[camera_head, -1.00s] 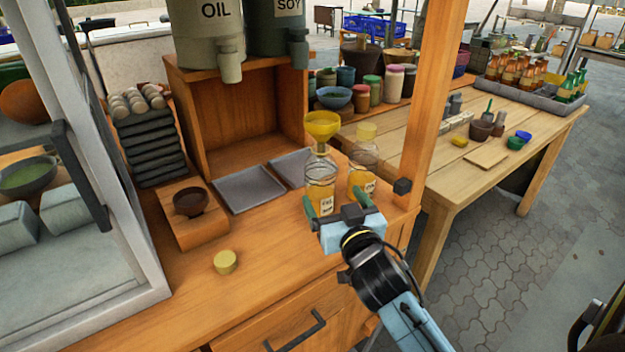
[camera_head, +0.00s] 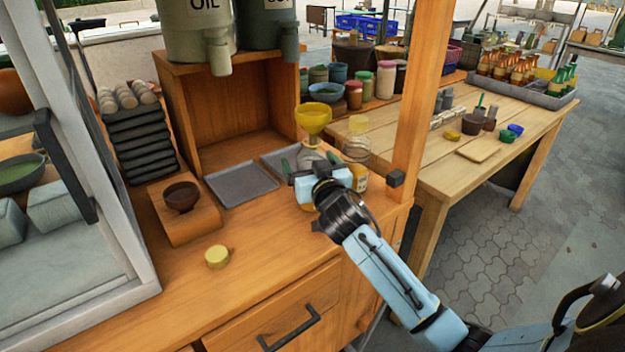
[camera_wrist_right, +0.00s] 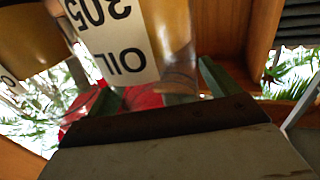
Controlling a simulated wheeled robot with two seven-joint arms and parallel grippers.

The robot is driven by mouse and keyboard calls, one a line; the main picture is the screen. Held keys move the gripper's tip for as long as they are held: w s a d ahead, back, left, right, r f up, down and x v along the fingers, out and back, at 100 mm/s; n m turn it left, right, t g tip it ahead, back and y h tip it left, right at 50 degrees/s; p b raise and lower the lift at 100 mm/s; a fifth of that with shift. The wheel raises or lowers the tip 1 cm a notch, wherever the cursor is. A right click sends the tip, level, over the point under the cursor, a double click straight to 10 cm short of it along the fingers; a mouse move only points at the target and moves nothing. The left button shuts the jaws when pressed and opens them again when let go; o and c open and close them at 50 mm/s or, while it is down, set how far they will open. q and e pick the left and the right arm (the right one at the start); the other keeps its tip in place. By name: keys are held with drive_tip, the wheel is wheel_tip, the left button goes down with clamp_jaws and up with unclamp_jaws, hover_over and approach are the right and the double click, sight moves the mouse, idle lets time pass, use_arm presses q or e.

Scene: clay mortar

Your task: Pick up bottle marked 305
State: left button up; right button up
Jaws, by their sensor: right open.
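The bottle marked 305 (camera_head: 308,155) stands on the wooden counter with a yellow funnel (camera_head: 313,116) in its neck. In the right wrist view its white label, upside down, reads "305" and "OIL" on the clear bottle (camera_wrist_right: 178,40). My right gripper (camera_head: 309,164) is open at this bottle, with a green finger on each side of it; the wrist view shows the fingers (camera_wrist_right: 160,90) too. The gripper hides the bottle's lower part in the head view. Whether the fingers touch the glass I cannot tell. My left gripper is not in view.
A second bottle (camera_head: 356,150) stands close on the right, beside a wooden post (camera_head: 425,100). A yellow cap (camera_head: 217,257), a brown bowl (camera_head: 181,196) and a grey tray (camera_head: 242,184) are to the left. The counter's front middle is clear.

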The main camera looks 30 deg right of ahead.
drive_tip(key=c, duration=1.2)
drive_tip(key=shift+c, duration=0.5)
drive_tip(key=shift+r, duration=0.1)
